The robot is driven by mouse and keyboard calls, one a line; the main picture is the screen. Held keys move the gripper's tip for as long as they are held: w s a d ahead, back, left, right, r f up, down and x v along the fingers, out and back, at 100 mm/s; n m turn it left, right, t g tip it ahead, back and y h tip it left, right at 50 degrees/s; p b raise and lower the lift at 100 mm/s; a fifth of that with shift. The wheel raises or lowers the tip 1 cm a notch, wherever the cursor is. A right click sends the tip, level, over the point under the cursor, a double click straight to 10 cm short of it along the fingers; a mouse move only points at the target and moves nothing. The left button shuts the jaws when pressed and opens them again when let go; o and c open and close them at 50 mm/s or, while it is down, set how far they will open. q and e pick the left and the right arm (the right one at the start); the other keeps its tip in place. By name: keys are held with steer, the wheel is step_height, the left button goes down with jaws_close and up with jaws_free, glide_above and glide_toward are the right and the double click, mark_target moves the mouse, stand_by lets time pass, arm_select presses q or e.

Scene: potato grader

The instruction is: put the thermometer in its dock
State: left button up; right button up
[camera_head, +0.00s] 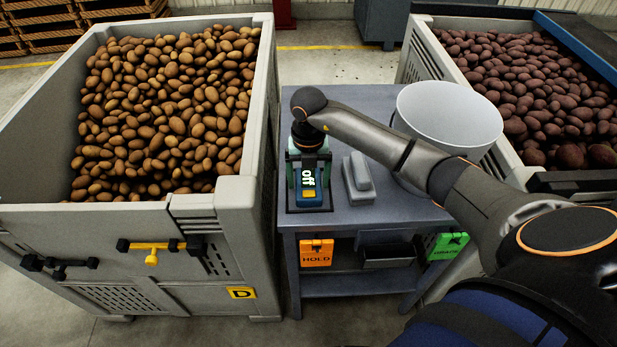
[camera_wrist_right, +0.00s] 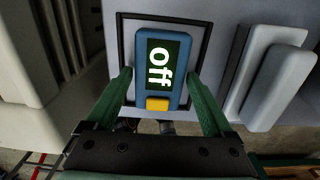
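The thermometer is a blue handheld device (camera_head: 309,192) with a yellow button and a dark display reading "off". It lies inside a black square outline on the grey table. The wrist view shows the thermometer (camera_wrist_right: 158,103) between the two green fingers of my right gripper (camera_wrist_right: 160,76). The fingers are open, one on each side, with a narrow gap to its sides. In the head view my right gripper (camera_head: 308,165) is above the thermometer's far end. A light grey block-like stand (camera_head: 358,180), possibly the dock, is right of it and also shows in the wrist view (camera_wrist_right: 270,80). My left gripper is out of view.
A grey crate of brown potatoes (camera_head: 262,110) stands close on the table's left. A crate of dark red potatoes (camera_head: 425,55) is behind right. A white round container (camera_head: 450,105) occupies the table's right. Orange HOLD (camera_head: 316,252) and green (camera_head: 447,246) tags hang below the table's front edge.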

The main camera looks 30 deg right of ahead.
mark_target(308, 183)
steer(key=shift+o, duration=0.8)
steer(key=shift+r, duration=0.1)
step_height(308, 183, up, 12)
